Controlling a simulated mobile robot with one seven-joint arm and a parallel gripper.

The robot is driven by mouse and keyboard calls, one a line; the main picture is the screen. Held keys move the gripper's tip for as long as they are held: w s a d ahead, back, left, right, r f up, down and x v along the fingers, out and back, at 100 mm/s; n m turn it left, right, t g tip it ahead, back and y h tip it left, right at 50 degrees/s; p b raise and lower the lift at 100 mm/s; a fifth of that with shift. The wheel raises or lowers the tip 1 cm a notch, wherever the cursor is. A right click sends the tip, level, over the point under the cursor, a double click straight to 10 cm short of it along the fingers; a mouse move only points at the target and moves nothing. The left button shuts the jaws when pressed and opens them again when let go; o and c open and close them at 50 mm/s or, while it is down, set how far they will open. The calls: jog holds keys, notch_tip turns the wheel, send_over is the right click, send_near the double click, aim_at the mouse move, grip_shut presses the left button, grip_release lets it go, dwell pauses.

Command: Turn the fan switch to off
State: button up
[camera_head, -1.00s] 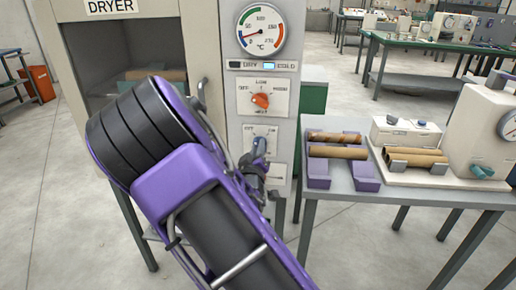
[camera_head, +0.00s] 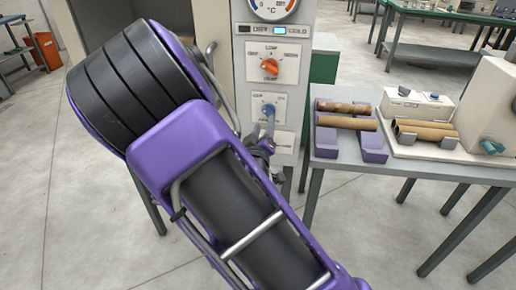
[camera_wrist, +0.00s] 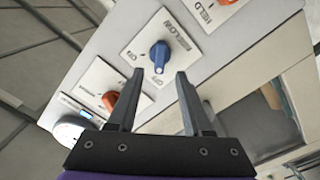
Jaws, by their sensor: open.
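The fan switch appears to be the blue knob (camera_head: 268,113) on a white plate marked OFF and ON, on the dryer's front column. In the wrist view the blue knob (camera_wrist: 160,55) sits just beyond the fingertips, roughly centred between them. Its lever end points down in that picture, on the side of the OFF mark; its exact setting is hard to read. My gripper (camera_wrist: 160,76) is open and empty, its two dark fingers spread either side of the knob with no clear contact. In the head view my purple arm partly hides the gripper (camera_head: 262,148).
An orange knob (camera_head: 270,67) marked OFF, LOW and more sits above the blue one. Below it, a red knob (camera_wrist: 226,2) shows in the wrist view. A table (camera_head: 402,172) with cardboard tubes stands close on the right.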

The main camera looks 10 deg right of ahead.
jog(key=p+v, duration=0.7)
jog(key=v, duration=0.4)
jog(key=shift+s, duration=0.3)
jog(key=shift+a, duration=0.1)
